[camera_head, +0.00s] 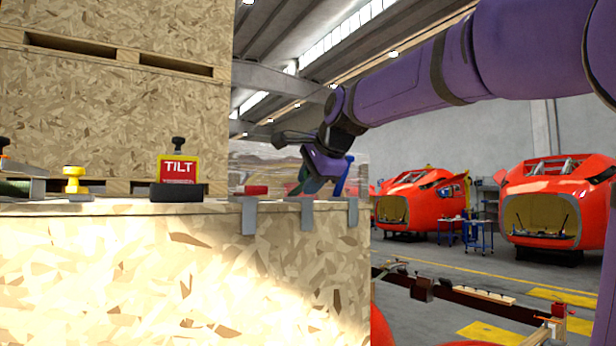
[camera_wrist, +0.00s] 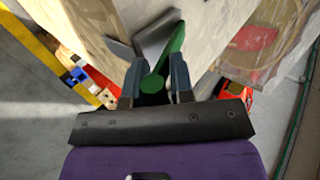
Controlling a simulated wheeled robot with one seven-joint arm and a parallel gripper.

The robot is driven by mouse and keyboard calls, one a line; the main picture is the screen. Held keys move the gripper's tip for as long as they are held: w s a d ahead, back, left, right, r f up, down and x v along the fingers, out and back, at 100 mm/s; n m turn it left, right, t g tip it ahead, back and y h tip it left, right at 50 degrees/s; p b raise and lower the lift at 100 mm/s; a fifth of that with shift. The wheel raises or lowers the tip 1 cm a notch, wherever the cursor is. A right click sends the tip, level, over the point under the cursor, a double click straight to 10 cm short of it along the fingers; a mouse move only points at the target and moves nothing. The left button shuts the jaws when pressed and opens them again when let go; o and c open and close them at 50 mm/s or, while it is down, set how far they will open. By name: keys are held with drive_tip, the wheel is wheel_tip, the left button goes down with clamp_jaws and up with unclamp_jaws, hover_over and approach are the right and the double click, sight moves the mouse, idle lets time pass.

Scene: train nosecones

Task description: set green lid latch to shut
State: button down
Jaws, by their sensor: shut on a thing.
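The green lid latch (camera_wrist: 170,55) is a green lever that lies between the two fingers of my gripper (camera_wrist: 154,80) in the wrist view. My gripper is shut on it. In the head view the green latch (camera_head: 303,175) shows only in part beside my purple wrist, at the top edge of the large chipboard crate (camera_head: 200,270). A grey metal plate (camera_head: 306,215) hangs over the crate's edge below it. The fingers hide part of the lever, and I cannot tell its exact angle.
A red latch handle (camera_head: 256,190) lies left of the green one, and a blue handle (camera_head: 346,175) stands up to its right. A TILT sign (camera_head: 178,170) and a yellow knob (camera_head: 74,180) sit further left. A taller crate (camera_head: 120,110) rises behind.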

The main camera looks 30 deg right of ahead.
drive_tip(key=shift+s+f, duration=0.15)
drive_tip(key=shift+f, duration=0.35)
drive_tip(key=shift+s+f, duration=0.15)
drive_tip(key=shift+f, duration=0.45)
drive_tip(key=c, duration=1.2)
unclamp_jaws()
drive_tip(key=shift+c, duration=0.2)
drive_tip(key=shift+o, duration=0.9)
drive_tip(key=shift+w, duration=0.2)
drive_tip(key=shift+s+r, duration=0.1)
drive_tip(key=shift+r, duration=0.1)
drive_tip(key=v, duration=1)
drive_tip(key=shift+s+r, duration=0.25)
